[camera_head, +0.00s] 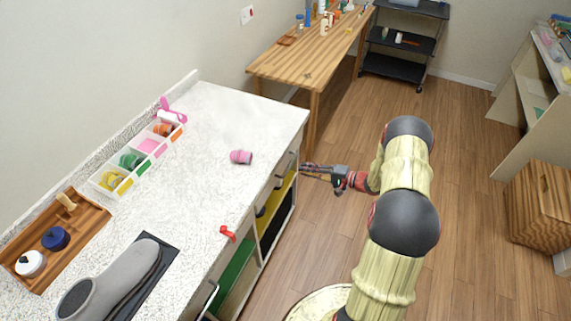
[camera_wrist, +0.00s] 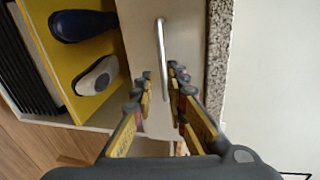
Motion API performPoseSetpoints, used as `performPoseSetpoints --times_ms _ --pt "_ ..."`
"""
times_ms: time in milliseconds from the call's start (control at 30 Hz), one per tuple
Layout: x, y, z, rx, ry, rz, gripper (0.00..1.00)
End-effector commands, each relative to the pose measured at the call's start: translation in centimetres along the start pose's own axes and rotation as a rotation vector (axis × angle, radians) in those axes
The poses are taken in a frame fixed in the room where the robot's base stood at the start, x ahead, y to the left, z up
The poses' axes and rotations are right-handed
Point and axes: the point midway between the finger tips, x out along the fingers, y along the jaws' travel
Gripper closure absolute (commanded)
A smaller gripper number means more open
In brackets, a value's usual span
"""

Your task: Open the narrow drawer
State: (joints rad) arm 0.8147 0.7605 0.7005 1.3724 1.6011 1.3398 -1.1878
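The narrow drawer shows in the wrist view as a pale front (camera_wrist: 143,35) with a silver bar handle (camera_wrist: 161,48). It appears shut. My gripper (camera_wrist: 161,76) is partly open in the wrist view, with one finger on each side of the handle. The right finger is very close to the handle; a small gap shows on the left. I cannot tell whether either finger touches it. In the head view my gripper (camera_head: 306,170) is beside the cabinet's front near its far end, below the white countertop (camera_head: 215,200); its fingertips are hard to make out there.
A yellow open compartment (camera_wrist: 85,70) holding shoes lies beside the drawer front. A wooden table (camera_head: 312,55) stands beyond the cabinet.

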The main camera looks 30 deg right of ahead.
Motion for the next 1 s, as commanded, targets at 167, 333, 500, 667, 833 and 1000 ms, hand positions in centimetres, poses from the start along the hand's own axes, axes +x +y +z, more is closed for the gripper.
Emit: performPoseSetpoints --times_ms 167,333,500,667,833,1000 --pt "0.3 -0.2 0.1 -0.070 -0.005 -0.006 0.85" --pt "2.3 -0.2 0.2 -0.074 -0.008 -0.006 0.85" --pt "5.0 -0.1 0.3 -0.072 -0.008 -0.005 0.85" --pt "6.9 -0.2 0.2 -0.072 -0.007 -0.005 0.85" --pt "7.8 -0.2 0.2 -0.072 -0.007 -0.005 0.85" --pt "7.8 -0.3 0.2 -0.071 -0.006 -0.005 0.85"
